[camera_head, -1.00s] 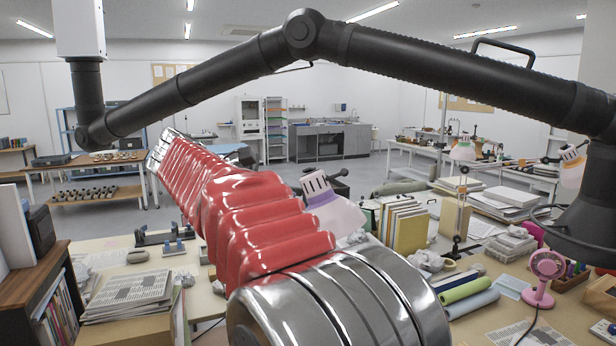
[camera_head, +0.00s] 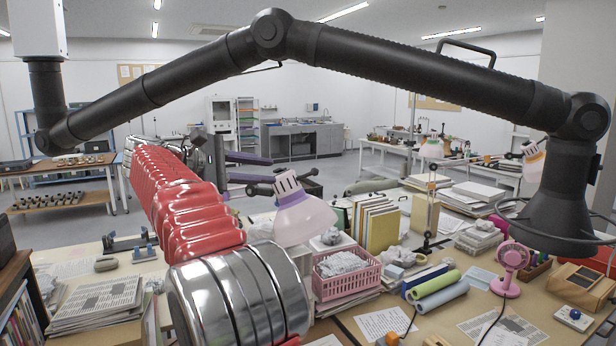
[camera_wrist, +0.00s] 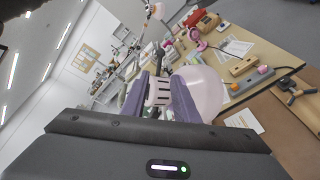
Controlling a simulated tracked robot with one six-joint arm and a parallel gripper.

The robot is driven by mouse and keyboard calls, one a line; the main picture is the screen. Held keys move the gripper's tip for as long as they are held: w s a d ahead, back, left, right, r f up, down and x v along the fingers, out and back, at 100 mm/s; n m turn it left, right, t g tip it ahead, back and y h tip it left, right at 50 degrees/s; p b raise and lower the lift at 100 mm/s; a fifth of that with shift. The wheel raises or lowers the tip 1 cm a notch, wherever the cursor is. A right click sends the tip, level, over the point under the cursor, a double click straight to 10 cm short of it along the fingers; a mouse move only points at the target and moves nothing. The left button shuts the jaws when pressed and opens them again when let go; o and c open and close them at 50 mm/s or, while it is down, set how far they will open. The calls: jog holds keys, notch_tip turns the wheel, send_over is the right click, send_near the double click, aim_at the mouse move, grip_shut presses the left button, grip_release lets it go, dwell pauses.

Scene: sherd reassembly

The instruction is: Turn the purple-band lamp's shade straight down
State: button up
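In the wrist view my gripper (camera_wrist: 160,78) is open, and the slotted cap shows between the fingers. The shade (camera_wrist: 203,88) bulges out to the right, partly behind the right finger. I cannot tell whether they touch.
A pink basket (camera_head: 340,275) of crumpled paper stands below the shade. Upright books (camera_head: 375,225) stand to its right. A pink fan (camera_head: 510,258) and rolled sheets (camera_head: 440,290) lie farther right. An orange-band lamp (camera_head: 535,160) is at the right. Newspapers (camera_head: 95,305) are stacked at left.

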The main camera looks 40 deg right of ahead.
aim_at(306, 176)
jog(key=x, duration=1.3)
jog(key=shift+d+f, duration=0.1)
jog(key=shift+d, duration=0.1)
jog(key=shift+c, duration=0.7)
grip_shut()
dwell(0.4)
